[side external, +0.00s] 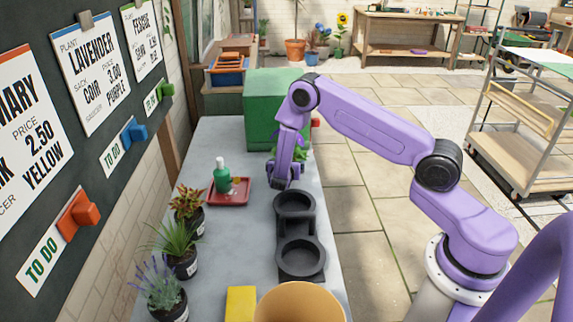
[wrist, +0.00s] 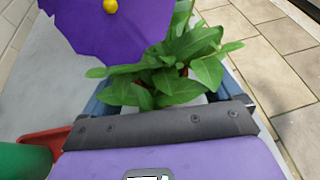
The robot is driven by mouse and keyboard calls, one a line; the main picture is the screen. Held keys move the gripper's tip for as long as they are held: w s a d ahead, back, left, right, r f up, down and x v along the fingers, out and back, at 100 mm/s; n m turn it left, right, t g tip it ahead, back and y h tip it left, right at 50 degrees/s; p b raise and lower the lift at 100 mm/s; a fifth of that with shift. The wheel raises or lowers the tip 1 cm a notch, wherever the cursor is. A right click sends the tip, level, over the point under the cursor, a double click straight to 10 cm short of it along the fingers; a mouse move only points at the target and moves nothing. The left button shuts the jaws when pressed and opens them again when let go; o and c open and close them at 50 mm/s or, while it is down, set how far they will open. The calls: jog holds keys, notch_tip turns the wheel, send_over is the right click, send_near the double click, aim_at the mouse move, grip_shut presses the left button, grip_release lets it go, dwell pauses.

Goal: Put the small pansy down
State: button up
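The small pansy shows large in the wrist view, with a purple flower (wrist: 125,38) with a yellow centre and broad green leaves (wrist: 180,75). A bit of a pale pot shows under the leaves; the rest of it is hidden behind my gripper's dark front bar (wrist: 165,127). In the side external view, green leaves (side external: 302,153) show just behind my gripper (side external: 284,184).
A red tray (side external: 229,196) with a green bottle (side external: 222,176) is left of my gripper. Several potted plants (side external: 182,250) line the table's left side. A green box (side external: 265,100) stands behind. A yellow block (side external: 241,302) and a tan round pot (side external: 300,302) are in front.

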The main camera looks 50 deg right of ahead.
jog(key=shift+r, duration=0.1)
jog(key=shift+s+a+r, duration=0.1)
jog(key=shift+a+r, duration=0.1)
jog(key=shift+a, duration=0.05)
jog(key=v, duration=1.1)
jog(key=shift+s+a+r, duration=0.2)
jog(key=s+a+r+m+g+y, duration=0.2)
jog(key=s+a+r+m+g, duration=0.15)
jog(key=s+r+m, duration=0.5)
jog(key=s+a+r+m+g+y, duration=0.1)
jog(key=s+a+r+y, duration=0.1)
jog(key=s, duration=0.6)
jog(key=s+a+r+m+g+y, duration=0.1)
jog(key=s+y, duration=0.3)
jog(key=s, duration=0.5)
jog(key=s+a+r+m+g+y, duration=0.2)
jog(key=s+r+y, duration=0.1)
jog(key=s, duration=0.6)
jog(key=shift+a+r, duration=0.35)
jog(key=shift+r, duration=0.05)
